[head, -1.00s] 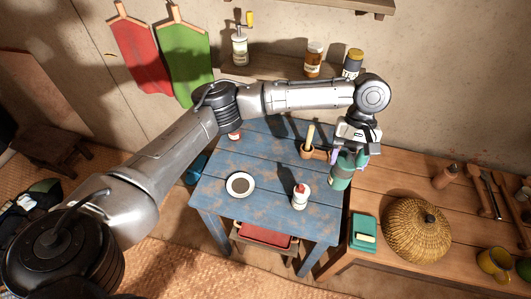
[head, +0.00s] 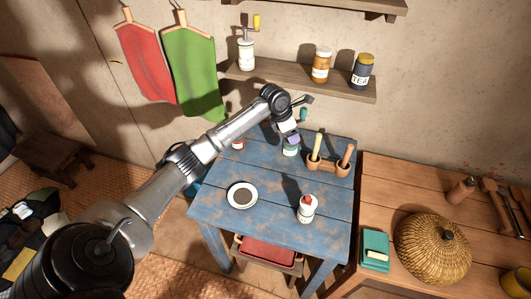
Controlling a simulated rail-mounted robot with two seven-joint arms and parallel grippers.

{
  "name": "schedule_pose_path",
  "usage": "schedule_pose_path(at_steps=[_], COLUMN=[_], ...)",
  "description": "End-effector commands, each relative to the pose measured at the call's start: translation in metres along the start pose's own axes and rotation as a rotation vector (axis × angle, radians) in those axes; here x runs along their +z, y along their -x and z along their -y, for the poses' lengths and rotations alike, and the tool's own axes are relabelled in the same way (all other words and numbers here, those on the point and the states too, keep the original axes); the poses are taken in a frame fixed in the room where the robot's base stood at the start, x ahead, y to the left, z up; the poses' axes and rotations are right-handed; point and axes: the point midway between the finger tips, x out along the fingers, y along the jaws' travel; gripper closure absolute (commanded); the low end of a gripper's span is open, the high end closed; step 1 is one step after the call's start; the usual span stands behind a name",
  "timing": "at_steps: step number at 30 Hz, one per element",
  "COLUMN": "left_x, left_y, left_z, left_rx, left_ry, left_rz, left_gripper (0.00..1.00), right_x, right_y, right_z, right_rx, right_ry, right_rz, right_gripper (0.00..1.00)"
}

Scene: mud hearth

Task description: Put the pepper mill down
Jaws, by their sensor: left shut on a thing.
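The pepper mill (head: 291,150) is a teal-green body, and only its lower part shows below the gripper in the head view. A teal piece that looks like its top (head: 303,114) shows beside the wrist. My left gripper (head: 291,138) is shut on it over the back of the blue table (head: 270,215). The mill looks roughly upright and low. I cannot tell whether its base touches the table. The gripper's fingers and wrist hide its middle. My right gripper is not in view.
A wooden holder with two upright handles (head: 328,168) stands just right of the mill. A red-and-white jar (head: 238,143) stands to its left. A white plate (head: 242,195) and a red-topped bottle (head: 306,209) stand nearer. The shelf (head: 300,83) hangs behind. The blue table's middle is clear.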

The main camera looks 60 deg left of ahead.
Motion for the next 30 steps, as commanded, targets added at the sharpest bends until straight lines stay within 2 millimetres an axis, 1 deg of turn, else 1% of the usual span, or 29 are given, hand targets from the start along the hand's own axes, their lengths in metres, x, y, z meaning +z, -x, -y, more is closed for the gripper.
schedule_pose_path(at_steps=[1, 6, 12, 15, 18, 23, 26, 30], left_x=[-0.011, -0.042, -0.072, -0.082, -0.087, -0.091, -0.094, -0.101], left_y=[-0.004, -0.015, -0.024, -0.027, -0.029, -0.030, -0.036, -0.053], left_z=[-0.008, -0.034, -0.059, -0.067, -0.071, -0.074, -0.074, -0.073], left_rx=[0.004, 0.003, 0.003, 0.002, 0.001, 0.001, 0.000, 0.000], left_ry=[0.007, 0.006, 0.005, 0.004, 0.002, 0.002, 0.001, 0.000], left_rz=[-0.005, -0.005, -0.003, -0.002, 0.000, 0.000, -0.001, -0.003], left_gripper=[1.00, 1.00, 1.00, 1.00, 1.00, 1.00, 1.00, 1.00], right_x=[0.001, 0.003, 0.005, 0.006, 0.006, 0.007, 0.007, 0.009], right_y=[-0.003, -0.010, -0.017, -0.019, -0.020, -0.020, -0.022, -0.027], right_z=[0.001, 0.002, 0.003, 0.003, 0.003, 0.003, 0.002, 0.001], right_rx=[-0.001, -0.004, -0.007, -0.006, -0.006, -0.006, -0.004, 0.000], right_ry=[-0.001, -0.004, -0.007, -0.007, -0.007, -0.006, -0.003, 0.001], right_rz=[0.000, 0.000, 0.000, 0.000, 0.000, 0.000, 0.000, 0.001], right_gripper=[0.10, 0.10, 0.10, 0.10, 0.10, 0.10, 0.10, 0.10])
